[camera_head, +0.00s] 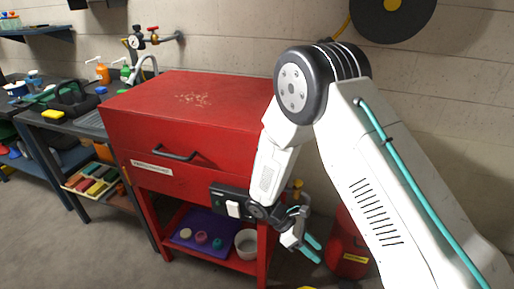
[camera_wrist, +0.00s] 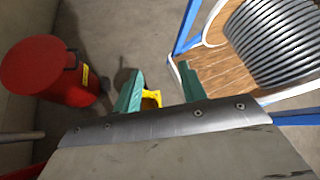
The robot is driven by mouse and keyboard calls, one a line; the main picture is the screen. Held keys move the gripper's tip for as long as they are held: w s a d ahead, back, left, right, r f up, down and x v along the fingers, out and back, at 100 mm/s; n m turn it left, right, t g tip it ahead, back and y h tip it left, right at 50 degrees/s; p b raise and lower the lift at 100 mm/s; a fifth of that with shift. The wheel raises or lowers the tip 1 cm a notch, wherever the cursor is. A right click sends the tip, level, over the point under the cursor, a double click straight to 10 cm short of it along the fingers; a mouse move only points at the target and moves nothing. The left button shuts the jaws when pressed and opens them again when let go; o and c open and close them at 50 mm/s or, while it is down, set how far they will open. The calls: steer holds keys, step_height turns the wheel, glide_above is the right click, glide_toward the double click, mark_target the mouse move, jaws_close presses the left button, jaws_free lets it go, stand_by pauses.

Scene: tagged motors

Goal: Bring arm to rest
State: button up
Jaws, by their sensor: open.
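My gripper (camera_head: 312,249) hangs low in front of the right side of the red cabinet (camera_head: 200,100), with its teal fingers pointing down and to the right. In the wrist view my gripper (camera_wrist: 160,92) shows two teal fingers spread apart, with nothing held between them. My arm is bent, with its elbow high and the forearm reaching down past the cabinet's right front corner. A small yellow object (camera_wrist: 151,98) lies on the floor beyond the fingers, seen between them.
A red can (camera_head: 348,245) stands on the floor right of the cabinet; it also shows in the wrist view (camera_wrist: 40,66). A wood-topped blue frame (camera_wrist: 205,75) carries a grey coil (camera_wrist: 278,42). The cabinet's lower shelf holds a purple mat (camera_head: 190,245) and a white bowl (camera_head: 246,244).

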steer(key=s+d+r+m+t+y, duration=0.2)
steer(key=s+r+m, duration=0.3)
steer(key=r, duration=0.7)
steer(key=s+d+r+m+t+y, duration=0.2)
steer(key=s+d+r+m+y, duration=0.2)
steer(key=r, duration=0.8)
steer(key=s+d+r+m+t+y, duration=0.2)
steer(key=s+d+r+m+y, duration=0.1)
steer(key=s+r+m, duration=0.4)
steer(key=s+d+r, duration=0.1)
steer(key=s+r, duration=0.2)
steer(key=r, duration=0.2)
steer(key=shift+s+r+t+y, duration=0.15)
steer(key=shift+t+y, duration=0.15)
steer(key=shift+y, duration=0.1)
